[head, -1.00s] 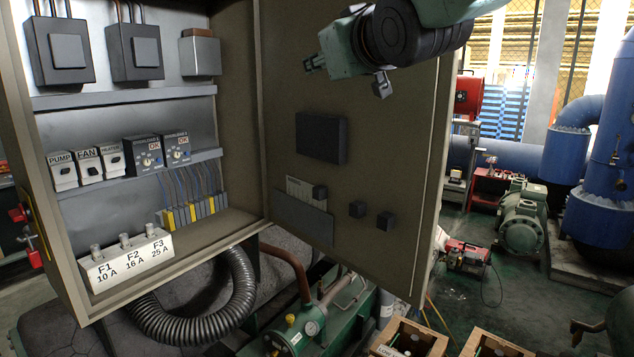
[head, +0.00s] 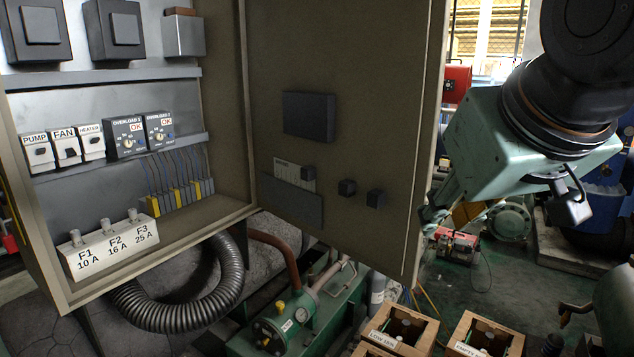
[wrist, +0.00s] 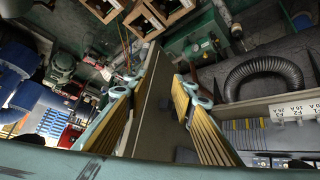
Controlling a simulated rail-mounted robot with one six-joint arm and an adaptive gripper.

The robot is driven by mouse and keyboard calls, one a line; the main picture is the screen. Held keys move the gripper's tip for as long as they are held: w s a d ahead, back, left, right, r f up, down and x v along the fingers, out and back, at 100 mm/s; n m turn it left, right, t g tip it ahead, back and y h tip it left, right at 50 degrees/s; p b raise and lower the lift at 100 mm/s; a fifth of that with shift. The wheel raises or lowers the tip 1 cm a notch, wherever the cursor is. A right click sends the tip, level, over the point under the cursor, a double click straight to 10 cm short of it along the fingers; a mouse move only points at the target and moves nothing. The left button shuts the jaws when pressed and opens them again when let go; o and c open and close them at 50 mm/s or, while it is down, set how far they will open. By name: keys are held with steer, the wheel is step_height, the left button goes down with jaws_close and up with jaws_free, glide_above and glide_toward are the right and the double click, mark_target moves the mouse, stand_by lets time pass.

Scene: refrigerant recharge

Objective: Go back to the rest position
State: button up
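My gripper (head: 435,214) hangs to the right of the open cabinet door (head: 345,140) in the head view, close to the door's free edge. In the wrist view my gripper (wrist: 160,94) has its two yellow-ribbed fingers spread apart, with nothing held between them. The door (wrist: 152,105) shows steeply angled in the gap between the fingers. I cannot tell how far the fingertips are from it. My wrist and arm fill the upper right of the head view.
The electrical cabinet has a fuse block (head: 112,245), switches (head: 65,147) and two overload relays (head: 140,135). A ribbed black hose (head: 200,310) curves below it. Wooden crates (head: 400,330) stand at the bottom. A red machine (head: 455,245) sits on the open green floor.

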steer(key=s+d+f+m+g+b, duration=0.1)
steer(key=s+f+g, duration=0.1)
steer(key=s+f, duration=0.4)
steer(key=s+d+f+g, duration=0.1)
steer(key=s+f, duration=0.4)
steer(key=s, duration=0.8)
steer(key=shift+s+f+m+g+b, duration=0.35)
steer(key=shift+s+m+g, duration=0.05)
steer(key=shift+g, duration=0.2)
